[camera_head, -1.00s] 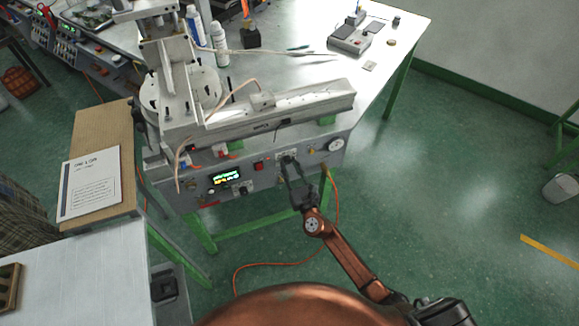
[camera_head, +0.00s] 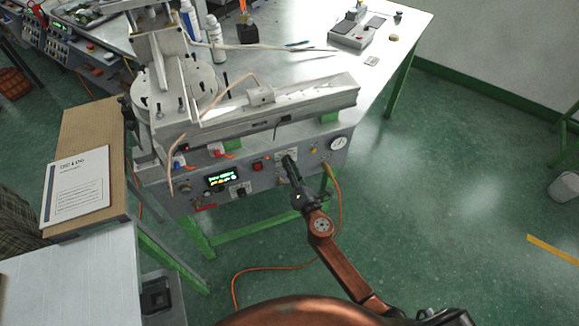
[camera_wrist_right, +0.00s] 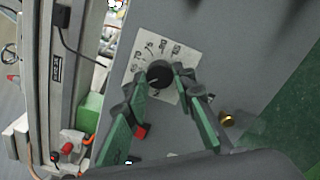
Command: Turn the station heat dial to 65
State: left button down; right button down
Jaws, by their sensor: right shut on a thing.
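The heat dial is a round black knob (camera_wrist_right: 160,72) on a pale square scale plate (camera_wrist_right: 184,56) with printed numbers, 70 to 75 among those that I can make out. A pale mark sits on the knob's lower-left side in the right wrist view; I cannot tell which number it lines up with. My right gripper (camera_wrist_right: 153,86) is shut on the knob, one green-padded finger on either side. In the head view my right gripper (camera_head: 289,160) meets the station's front panel and hides most of the dial. My left gripper is not in view.
The station panel has a lit green display (camera_head: 222,178), a red switch (camera_head: 258,166) and a round white gauge (camera_head: 338,143). An orange cable (camera_head: 340,210) hangs to the floor. A small brass fitting (camera_wrist_right: 228,119) sits near the fingers.

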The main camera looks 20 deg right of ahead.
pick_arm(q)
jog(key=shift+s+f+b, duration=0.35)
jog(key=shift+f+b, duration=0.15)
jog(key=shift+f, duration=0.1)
pick_arm(e)
jog(key=shift+m, duration=3.1)
jog(key=c, duration=1.6)
grip_release()
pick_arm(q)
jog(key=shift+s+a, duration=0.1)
pick_arm(e)
jog(key=s, duration=1.2)
jog(key=shift+d, duration=0.3)
